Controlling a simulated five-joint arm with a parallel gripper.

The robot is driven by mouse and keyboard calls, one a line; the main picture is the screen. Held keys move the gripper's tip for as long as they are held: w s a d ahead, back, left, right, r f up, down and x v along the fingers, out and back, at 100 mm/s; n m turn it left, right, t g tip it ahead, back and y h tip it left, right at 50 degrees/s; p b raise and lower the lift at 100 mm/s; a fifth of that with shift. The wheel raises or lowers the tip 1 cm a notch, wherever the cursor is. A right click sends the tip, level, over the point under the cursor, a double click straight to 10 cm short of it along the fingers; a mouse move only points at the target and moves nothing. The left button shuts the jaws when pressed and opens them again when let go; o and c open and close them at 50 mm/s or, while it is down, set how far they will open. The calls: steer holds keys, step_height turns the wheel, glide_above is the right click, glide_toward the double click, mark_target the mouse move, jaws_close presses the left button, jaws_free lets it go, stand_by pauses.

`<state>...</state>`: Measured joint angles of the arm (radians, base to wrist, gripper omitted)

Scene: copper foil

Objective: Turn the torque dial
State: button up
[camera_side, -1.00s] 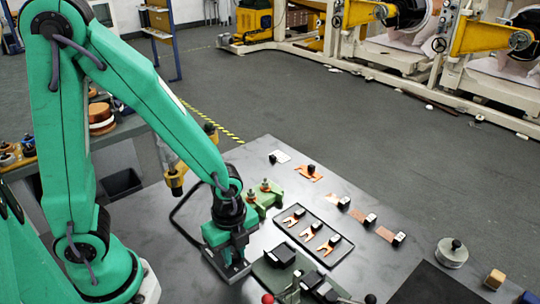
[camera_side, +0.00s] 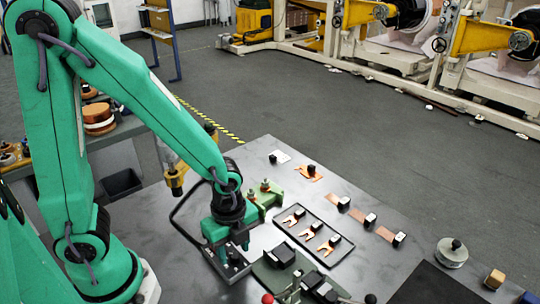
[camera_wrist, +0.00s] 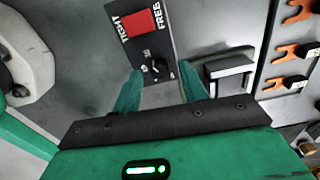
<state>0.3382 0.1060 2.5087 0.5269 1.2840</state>
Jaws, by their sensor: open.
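The torque dial is a small black knob (camera_wrist: 157,68) on a dark panel (camera_wrist: 168,17) marked TIGHT and FREE, with a red patch between the words. In the wrist view the knob lies between the tips of my gripper (camera_wrist: 161,68). The two green fingers stand apart, one on each side, and I cannot tell whether either touches the knob.
A dark tray (camera_side: 345,252) with copper fork-shaped pieces lies to the right. A green device with a black top (camera_side: 280,254) stands close by on the right. More copper pieces (camera_side: 387,234) and a round weight (camera_side: 452,253) lie farther right. Bare table separates them.

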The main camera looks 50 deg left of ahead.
mark_target(234, 254)
steer(key=shift+r, duration=3.3)
